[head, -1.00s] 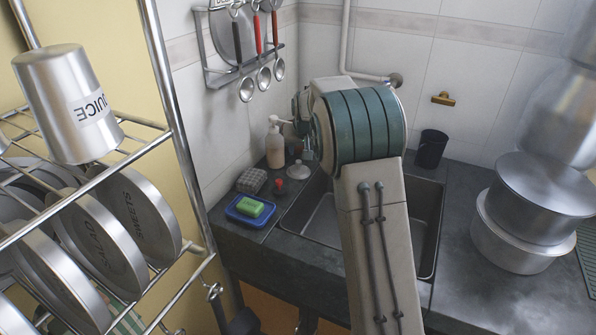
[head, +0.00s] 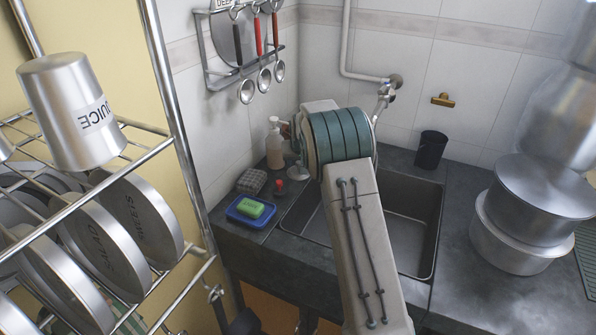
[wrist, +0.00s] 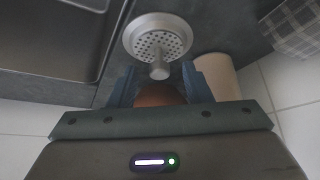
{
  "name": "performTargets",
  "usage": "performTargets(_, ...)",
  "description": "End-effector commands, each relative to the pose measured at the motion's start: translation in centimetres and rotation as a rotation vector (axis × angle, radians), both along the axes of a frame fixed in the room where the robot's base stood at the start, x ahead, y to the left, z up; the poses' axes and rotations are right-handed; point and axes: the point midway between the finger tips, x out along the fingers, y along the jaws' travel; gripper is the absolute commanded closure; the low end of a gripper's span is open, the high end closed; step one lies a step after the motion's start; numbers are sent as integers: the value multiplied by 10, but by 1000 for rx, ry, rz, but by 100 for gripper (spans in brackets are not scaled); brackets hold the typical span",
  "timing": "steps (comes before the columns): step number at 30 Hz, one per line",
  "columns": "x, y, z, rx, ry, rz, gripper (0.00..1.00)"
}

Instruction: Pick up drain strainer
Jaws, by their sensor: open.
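The drain strainer (wrist: 157,36) is a round, pale metal disc with small holes and a knob, seen in the wrist view at top centre. It lies on the dark counter beside the sink (wrist: 48,45). My gripper (wrist: 159,69) is open and empty, its two blue fingers pointing at the strainer with the knob between their tips in the picture. Contact cannot be told. In the head view my arm covers my gripper and most of the strainer; a pale part of it (head: 291,174) seems to show left of the arm.
A beige soap bottle (head: 274,148) stands close by, also in the wrist view (wrist: 214,72). A grey scrubber (head: 251,181), a small red item (head: 279,187) and a blue tray (head: 240,217) with a green sponge (head: 250,207) are nearby. Pots (head: 515,240) stand right.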

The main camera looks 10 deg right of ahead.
Motion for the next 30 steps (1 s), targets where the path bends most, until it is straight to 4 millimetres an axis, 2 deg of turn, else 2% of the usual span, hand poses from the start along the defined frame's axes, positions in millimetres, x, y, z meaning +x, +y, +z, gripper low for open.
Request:
performTargets(3,0,0,0,0,0,0,55)
performTargets(4,0,0,0,0,0,0,61)
performTargets(8,0,0,0,0,1,0,97)
performTargets(9,0,0,0,0,1,0,100)
performTargets(23,-3,-2,6,0,0,0,100)
performTargets(30,-3,-2,41,1,-3,0,100)
